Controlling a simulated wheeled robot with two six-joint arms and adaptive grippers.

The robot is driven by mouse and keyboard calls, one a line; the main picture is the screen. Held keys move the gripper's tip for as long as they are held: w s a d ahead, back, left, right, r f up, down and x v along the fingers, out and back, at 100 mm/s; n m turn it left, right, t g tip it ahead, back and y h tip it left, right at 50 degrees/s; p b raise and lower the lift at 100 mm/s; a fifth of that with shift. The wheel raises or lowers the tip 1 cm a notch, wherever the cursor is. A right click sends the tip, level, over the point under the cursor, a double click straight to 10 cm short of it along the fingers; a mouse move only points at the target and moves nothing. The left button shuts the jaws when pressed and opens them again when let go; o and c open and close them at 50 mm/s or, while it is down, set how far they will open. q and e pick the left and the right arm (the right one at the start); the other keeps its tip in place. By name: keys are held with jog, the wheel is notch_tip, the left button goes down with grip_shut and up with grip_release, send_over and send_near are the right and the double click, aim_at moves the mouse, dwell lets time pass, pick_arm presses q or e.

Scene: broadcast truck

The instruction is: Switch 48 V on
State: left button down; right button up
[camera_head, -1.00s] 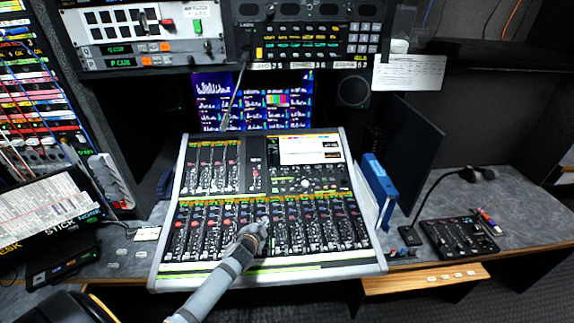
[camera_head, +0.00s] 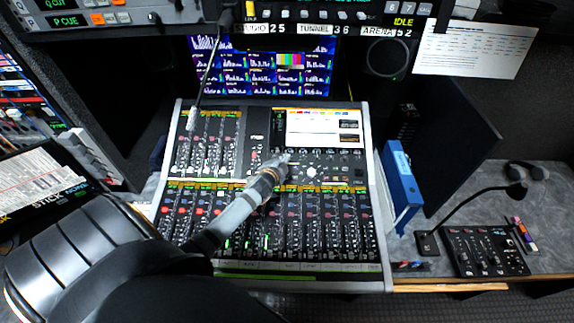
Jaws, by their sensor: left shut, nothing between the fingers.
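The mixing console (camera_head: 172,160) fills the middle of the view, with channel strips below and a white-lit display panel (camera_head: 322,128) at its upper right. My left gripper (camera_head: 286,157) is shut and empty. Its fingertips are over the console's upper section, just below the lower left corner of the display panel. I cannot tell whether they touch the surface. A 48 V label or switch is too small to make out, and the gripper and forearm cover part of the controls. My right gripper is not in view.
A blue binder (camera_head: 401,185) stands at the console's right. A small control box (camera_head: 484,250) with another gooseneck and a headset (camera_head: 527,172) are on the right desk.

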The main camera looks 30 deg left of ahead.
pick_arm(q)
jog(key=f+b, duration=0.2)
jog(key=w+f+b, duration=0.1)
jog(key=f+b, duration=0.1)
jog(key=w+a+f+b, duration=0.1)
jog(key=f+b, duration=0.1)
jog(key=shift+w+a+f, duration=0.1)
jog(key=shift+w+f, duration=0.05)
jog(key=shift+f, duration=0.05)
jog(key=shift+w+a+f+b, duration=0.2)
jog(key=shift+w+f+b, duration=0.05)
jog(key=shift+f+b, duration=0.3)
jog(key=shift+w+a+f+b, duration=0.15)
jog(key=shift+w+f+b, duration=0.1)
jog(key=shift+f+b, duration=0.25)
dwell(0.6)
jog(key=shift+w+f, duration=0.15)
jog(key=shift+f, duration=0.15)
jog(key=shift+w+a+f+b, duration=0.1)
jog(key=shift+a+f+b, duration=0.05)
jog(key=shift+f+b, duration=0.35)
dwell(0.4)
jog(key=shift+r, duration=0.2)
jog(key=shift+s+r+p, duration=0.2)
jog(key=shift+r+p, duration=0.5)
jog(key=shift+p, duration=0.15)
jog(key=shift+s+d, duration=0.1)
jog(key=shift+d, duration=0.1)
